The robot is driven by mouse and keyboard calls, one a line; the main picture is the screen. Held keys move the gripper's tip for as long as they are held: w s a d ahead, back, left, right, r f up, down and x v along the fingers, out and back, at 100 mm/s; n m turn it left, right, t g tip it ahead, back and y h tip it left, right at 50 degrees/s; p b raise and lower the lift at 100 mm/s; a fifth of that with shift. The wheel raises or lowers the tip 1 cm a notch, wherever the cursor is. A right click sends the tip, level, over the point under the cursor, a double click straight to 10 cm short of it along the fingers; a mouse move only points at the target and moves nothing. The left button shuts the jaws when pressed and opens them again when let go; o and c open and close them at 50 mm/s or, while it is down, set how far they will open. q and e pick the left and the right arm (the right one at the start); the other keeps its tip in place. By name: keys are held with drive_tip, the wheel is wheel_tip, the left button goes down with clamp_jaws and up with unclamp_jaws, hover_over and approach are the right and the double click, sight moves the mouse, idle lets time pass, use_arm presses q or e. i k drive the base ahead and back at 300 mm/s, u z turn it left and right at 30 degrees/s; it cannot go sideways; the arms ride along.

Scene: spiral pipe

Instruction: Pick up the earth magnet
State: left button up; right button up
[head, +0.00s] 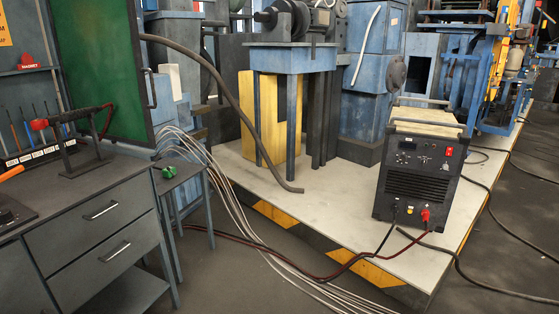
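A small red piece (28,60) sits on the back panel at the far left, above a label too small to read surely; it may be the earth magnet. A small green object (169,171) lies on a small grey stool (188,176) beside the workbench; I cannot tell what it is. Neither of my grippers shows in the head view, so nothing is seen touching these things.
A grey workbench (95,203) with drawers fills the left, with a red-ended dark tool (70,138) on top. A green panel (98,65) stands behind it. Cables (235,215) cross the floor. A black welding machine (418,170) stands on a pale platform (330,205) with a striped edge.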

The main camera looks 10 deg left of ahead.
sight(166, 174)
drive_tip(key=i, duration=2.25)
drive_tip(key=u, duration=0.65)
drive_tip(key=i, duration=1.7)
drive_tip(key=u, duration=1.9)
drive_tip(key=i, duration=0.75)
drive_tip(key=u, duration=0.55)
